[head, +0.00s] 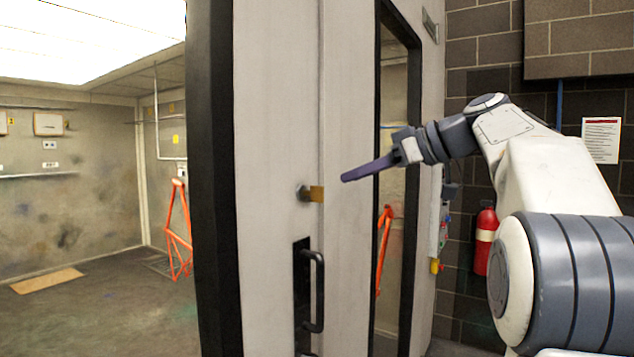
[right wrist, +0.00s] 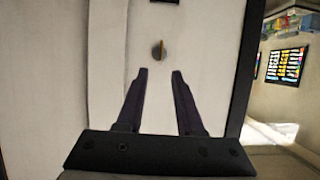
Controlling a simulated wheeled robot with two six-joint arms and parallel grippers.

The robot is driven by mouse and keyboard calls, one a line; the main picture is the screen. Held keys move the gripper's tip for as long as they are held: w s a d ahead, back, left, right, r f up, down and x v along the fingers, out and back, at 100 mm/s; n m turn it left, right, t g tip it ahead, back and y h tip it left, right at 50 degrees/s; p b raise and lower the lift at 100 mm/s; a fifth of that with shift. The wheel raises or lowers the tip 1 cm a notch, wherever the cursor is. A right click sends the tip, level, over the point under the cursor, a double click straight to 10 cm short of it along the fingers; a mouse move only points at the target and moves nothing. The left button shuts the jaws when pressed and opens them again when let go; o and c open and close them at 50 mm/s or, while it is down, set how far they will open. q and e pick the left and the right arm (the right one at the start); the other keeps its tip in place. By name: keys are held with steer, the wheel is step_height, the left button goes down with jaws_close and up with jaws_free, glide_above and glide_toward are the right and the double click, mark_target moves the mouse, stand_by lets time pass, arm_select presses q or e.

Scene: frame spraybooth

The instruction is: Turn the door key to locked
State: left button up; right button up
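The door key (head: 315,193) is a small brass-coloured piece in a round lock on the pale door (head: 275,130), above a black handle (head: 318,290). In the right wrist view the key (right wrist: 159,50) stands edge-on as a thin upright strip in the grey lock disc, ahead of and between the fingertips. My right gripper (head: 345,178) is to the right of the key and slightly higher in the head view. In the right wrist view the right gripper (right wrist: 160,73) is open, its two dark fingers apart with nothing between them. My left gripper is in neither view.
A black-framed window (head: 400,150) is in the door panel right of the key. A red fire extinguisher (head: 485,240) and a notice (head: 601,139) are at the brick wall on the right.

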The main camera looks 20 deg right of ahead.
mark_target(317, 190)
steer(key=p+x, duration=0.2)
steer(key=x, duration=0.7)
steer(key=shift+w+a+f+p, duration=0.1)
steer(key=shift+a+p, duration=0.05)
steer(key=shift+p, duration=0.2)
steer(key=shift+w+a+f, duration=0.15)
steer(key=shift+w+f, duration=0.05)
steer(key=shift+w, duration=0.05)
jaws_close()
